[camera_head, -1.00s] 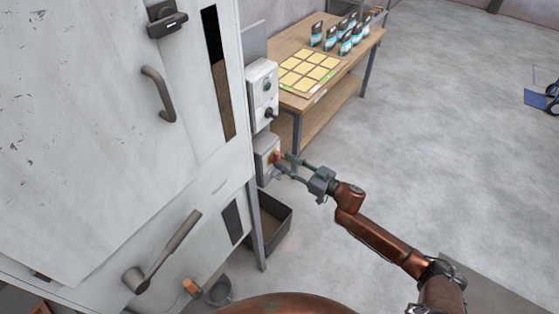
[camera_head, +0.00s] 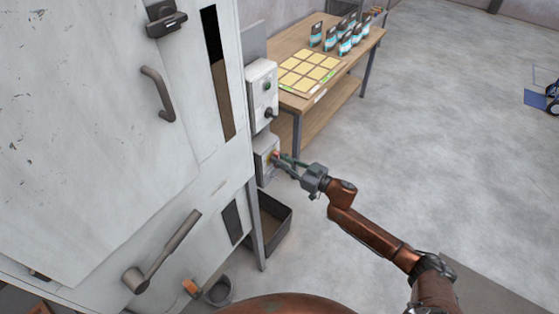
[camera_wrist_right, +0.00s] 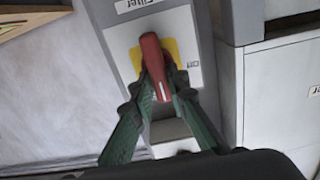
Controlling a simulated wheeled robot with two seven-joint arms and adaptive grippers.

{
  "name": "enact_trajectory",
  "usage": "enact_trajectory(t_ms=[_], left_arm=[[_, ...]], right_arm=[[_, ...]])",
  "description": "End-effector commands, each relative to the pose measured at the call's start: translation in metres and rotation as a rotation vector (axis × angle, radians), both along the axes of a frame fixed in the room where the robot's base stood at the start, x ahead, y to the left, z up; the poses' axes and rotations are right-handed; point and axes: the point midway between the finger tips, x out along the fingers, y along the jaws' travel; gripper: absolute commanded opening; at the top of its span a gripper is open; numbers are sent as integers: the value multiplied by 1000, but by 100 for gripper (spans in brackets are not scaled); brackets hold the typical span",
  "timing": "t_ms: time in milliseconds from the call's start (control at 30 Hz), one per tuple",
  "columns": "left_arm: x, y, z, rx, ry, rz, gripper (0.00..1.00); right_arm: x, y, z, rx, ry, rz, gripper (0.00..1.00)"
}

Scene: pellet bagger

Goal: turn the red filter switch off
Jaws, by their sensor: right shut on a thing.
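The red filter switch (camera_wrist_right: 154,66) is a red handle on a yellow plate (camera_wrist_right: 137,58), on a grey box labelled "Filter" in the right wrist view. In the head view the switch box (camera_head: 264,160) hangs on the machine's right side, below another control box. My right gripper (camera_wrist_right: 163,86) has its green fingers closed on both sides of the red handle. In the head view the right gripper (camera_head: 278,159) reaches the box from the right and its fingertips cover most of the switch. The handle is slightly tilted in the wrist view. My left gripper is not in view.
A control box (camera_head: 262,92) with a green button and a black knob sits just above. The pale machine cabinet (camera_head: 105,130) fills the left. A dark bin (camera_head: 274,222) stands below, and a wooden table (camera_head: 335,62) with bags behind. Open floor lies right.

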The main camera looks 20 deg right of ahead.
Motion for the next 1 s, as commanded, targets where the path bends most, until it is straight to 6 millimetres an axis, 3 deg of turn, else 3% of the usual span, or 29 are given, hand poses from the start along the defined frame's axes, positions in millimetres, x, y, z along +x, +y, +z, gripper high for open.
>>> enact_trajectory(t_ms=[567,1000], left_arm=[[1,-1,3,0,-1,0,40],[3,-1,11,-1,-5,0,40]], right_arm=[[-2,3,0,-60,-48,4,0],[-5,5,-2,-346,-271,2,0]])
